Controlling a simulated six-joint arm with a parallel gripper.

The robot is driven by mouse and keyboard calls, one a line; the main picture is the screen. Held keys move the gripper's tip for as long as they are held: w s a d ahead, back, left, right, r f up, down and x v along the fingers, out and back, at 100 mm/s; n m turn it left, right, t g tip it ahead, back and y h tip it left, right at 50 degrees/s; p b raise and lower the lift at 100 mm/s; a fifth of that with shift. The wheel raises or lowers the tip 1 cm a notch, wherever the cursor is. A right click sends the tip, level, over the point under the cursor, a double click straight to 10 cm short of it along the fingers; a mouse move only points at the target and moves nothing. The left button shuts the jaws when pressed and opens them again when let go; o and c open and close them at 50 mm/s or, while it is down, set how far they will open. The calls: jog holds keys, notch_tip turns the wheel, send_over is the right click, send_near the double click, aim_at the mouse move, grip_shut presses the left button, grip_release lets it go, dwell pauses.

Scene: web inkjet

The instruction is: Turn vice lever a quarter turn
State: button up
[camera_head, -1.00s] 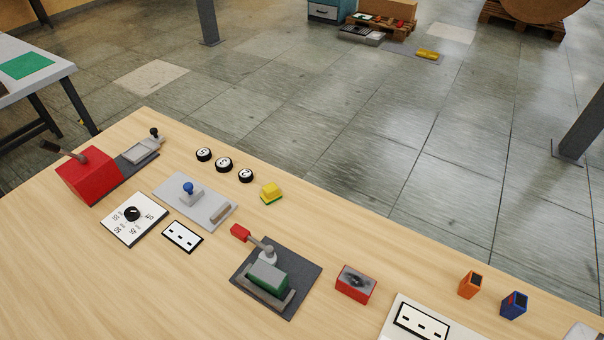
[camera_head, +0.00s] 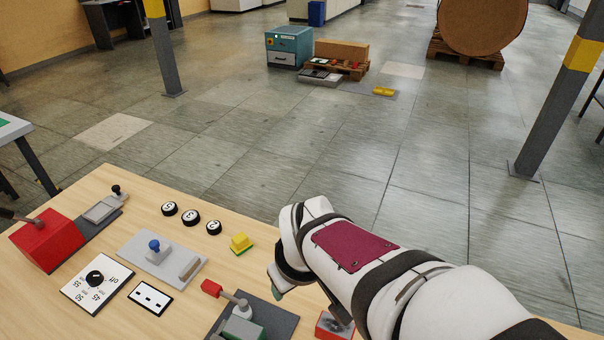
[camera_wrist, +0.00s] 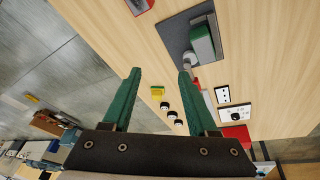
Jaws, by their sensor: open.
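The vice stands on a dark plate (camera_head: 282,318) at the lower middle of the head view, with a green block (camera_head: 243,330) on it. Its lever has a grey arm (camera_head: 232,296) and a red handle (camera_head: 211,287), which points to the upper left. In the wrist view the green block (camera_wrist: 201,42) is at the top right, and the lever runs down behind my right finger, partly hidden. My gripper (camera_wrist: 160,74) is open and empty, its green fingers apart over the table. I cannot tell if the right finger touches the lever.
A red box with a dark lever (camera_head: 48,240) stands at the far left. A blue-knobbed grey plate (camera_head: 135,250), a dial panel (camera_head: 80,288), a socket (camera_head: 150,298), round black buttons (camera_head: 191,217) and a yellow block (camera_head: 240,242) lie around the vice. My arm hides the table's right side.

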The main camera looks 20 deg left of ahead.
aim_at(213, 288)
jog(key=s+a+f+n+y, duration=0.1)
jog(key=s+a+f+n, duration=0.1)
jog(key=a+n, duration=0.35)
jog(key=s+a+f+n+y, duration=0.1)
jog(key=s+a+n, duration=0.1)
jog(key=a, duration=0.7)
jog(key=shift+m, duration=0.25)
jog(key=x, duration=1.5)
jog(key=shift+w+a+f, duration=0.2)
jog(key=shift+w+f, duration=0.05)
jog(key=shift+w, duration=0.05)
grip_shut()
